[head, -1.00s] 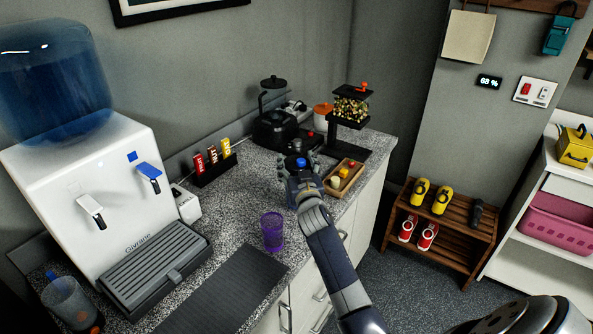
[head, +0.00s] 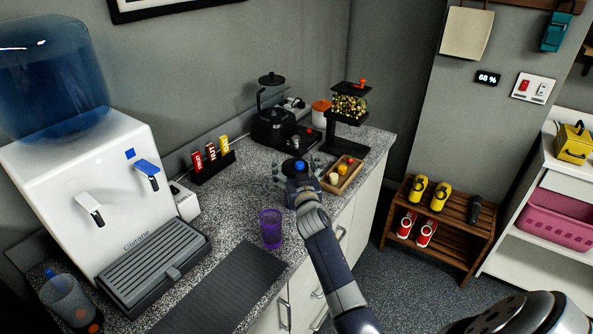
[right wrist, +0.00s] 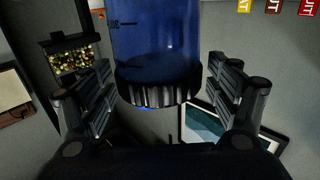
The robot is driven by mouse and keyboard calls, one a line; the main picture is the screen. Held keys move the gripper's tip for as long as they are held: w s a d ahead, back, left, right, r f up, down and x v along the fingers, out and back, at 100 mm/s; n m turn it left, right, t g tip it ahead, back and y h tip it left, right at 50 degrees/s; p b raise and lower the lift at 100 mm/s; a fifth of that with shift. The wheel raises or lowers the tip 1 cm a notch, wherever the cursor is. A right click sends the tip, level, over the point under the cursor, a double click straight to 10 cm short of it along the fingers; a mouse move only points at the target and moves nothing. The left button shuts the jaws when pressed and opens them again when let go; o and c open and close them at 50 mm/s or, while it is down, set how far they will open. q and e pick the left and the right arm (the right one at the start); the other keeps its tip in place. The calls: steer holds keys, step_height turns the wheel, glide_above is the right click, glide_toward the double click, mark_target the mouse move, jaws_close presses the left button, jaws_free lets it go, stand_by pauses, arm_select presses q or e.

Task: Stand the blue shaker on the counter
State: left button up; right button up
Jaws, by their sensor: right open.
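In the right wrist view the blue shaker (right wrist: 155,40) is between my right gripper's fingers, with its see-through blue body at the top and its black ribbed end (right wrist: 158,88) toward the camera. My right gripper (right wrist: 160,100) is open, with one finger on each side of the shaker. In the head view my right gripper (head: 297,171) is over the speckled counter (head: 222,208), left of the wooden tray. The arm and gripper hide most of the shaker there, so I cannot tell how its far end meets the counter. My left gripper is not in view.
A purple cup (head: 271,228) stands near the arm. A water cooler (head: 90,190) stands left. A dark mat (head: 222,287) lies in front.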

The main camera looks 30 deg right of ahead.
steer(key=shift+s+a, duration=0.1)
steer(key=shift+s, duration=0.05)
arm_select(q)
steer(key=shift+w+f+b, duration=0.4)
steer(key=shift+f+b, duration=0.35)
steer(key=shift+b, duration=0.1)
arm_select(e)
steer(key=v, duration=1.1)
steer(key=shift+s, duration=0.4)
